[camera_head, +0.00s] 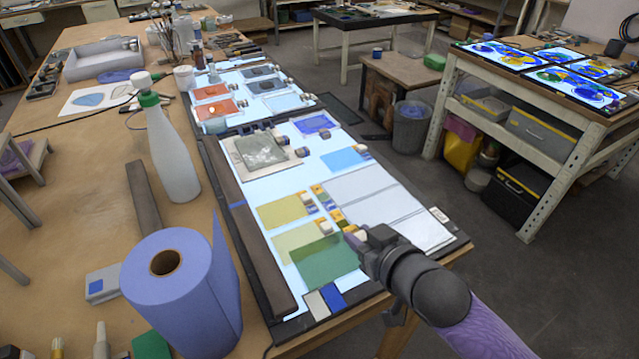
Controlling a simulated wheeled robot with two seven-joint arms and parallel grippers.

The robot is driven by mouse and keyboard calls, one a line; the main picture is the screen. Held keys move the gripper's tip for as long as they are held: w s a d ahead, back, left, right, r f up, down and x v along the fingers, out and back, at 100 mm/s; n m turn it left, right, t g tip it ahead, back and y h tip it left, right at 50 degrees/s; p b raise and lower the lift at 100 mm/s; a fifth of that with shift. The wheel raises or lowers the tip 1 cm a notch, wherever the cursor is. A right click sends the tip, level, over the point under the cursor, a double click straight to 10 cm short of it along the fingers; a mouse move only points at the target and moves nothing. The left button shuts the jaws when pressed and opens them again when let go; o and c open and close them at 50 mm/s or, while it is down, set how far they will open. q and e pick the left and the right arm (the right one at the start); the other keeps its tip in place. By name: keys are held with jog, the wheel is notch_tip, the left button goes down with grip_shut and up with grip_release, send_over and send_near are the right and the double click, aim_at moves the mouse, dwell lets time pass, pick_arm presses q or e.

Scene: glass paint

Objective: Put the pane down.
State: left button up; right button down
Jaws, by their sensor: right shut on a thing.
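A green glass pane (322,262) is at the near end of the lit light table (437,235). My right gripper (353,238) comes in from the lower right and is shut on the pane's upper right edge. The pane overlaps a pale yellow-green pane (292,238) in the picture. I cannot tell whether the green pane touches the lit surface or hangs just above it. A yellow pane (284,211) lies farther back. My left gripper is not in view.
Small labelled blocks (322,195) sit among the panes.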

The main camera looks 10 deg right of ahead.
aim_at(355, 277)
notch_tip(355, 277, down, 10)
jog(key=b, duration=0.3)
jog(key=shift+r, duration=0.35)
jog(key=c, duration=0.6)
grip_release()
jog(key=shift+o, duration=0.8)
